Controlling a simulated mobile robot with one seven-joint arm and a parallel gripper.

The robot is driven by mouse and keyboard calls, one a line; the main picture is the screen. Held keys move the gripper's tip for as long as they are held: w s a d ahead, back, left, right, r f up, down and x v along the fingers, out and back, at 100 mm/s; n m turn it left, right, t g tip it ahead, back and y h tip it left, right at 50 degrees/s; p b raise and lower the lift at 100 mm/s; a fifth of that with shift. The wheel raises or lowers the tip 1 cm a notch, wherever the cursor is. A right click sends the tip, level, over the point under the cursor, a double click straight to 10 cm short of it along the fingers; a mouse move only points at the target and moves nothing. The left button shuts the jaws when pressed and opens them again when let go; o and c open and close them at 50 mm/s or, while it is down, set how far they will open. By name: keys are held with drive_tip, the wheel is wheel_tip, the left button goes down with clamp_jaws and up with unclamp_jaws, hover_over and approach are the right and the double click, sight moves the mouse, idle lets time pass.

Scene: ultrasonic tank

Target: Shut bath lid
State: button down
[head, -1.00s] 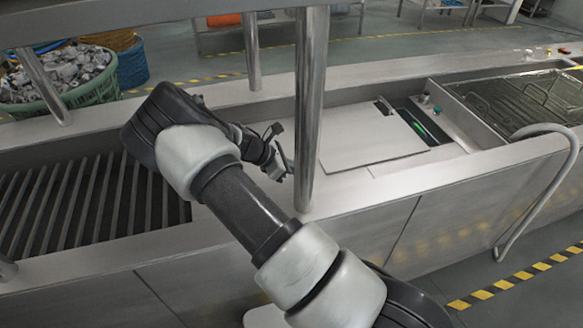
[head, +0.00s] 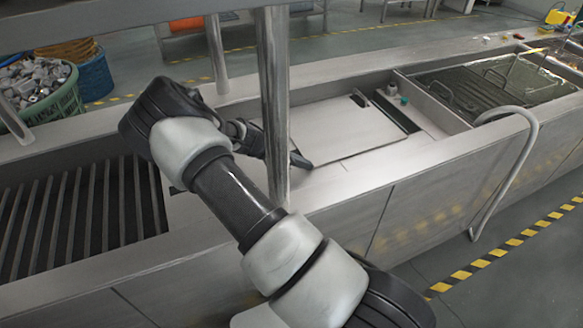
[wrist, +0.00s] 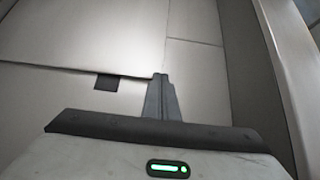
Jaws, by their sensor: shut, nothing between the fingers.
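The bath lid (head: 335,128) is a flat grey metal panel lying over the tank in the bench, with a dark notch near its far right corner. A narrow dark gap (head: 399,114) shows along its right side. My gripper (head: 300,160) is shut and empty at the lid's near left corner. In the wrist view, the closed fingers (wrist: 160,98) reach to the edge of the lid (wrist: 90,35); I cannot tell whether they touch it. A small dark square (wrist: 106,82) shows by that edge. Part of the lid's left side is hidden behind a post.
A slatted rack (head: 80,215) lies left, and a dark liquid-filled basin (head: 490,85) lies right. A curved hose (head: 530,150) hangs over the bench front. Small knobs (head: 404,100) sit beyond the gap.

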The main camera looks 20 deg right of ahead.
sight(337, 159)
drive_tip(key=d, duration=0.9)
drive_tip(key=shift+s+d, duration=0.1)
drive_tip(key=shift+d, duration=0.1)
drive_tip(key=shift+a, duration=0.1)
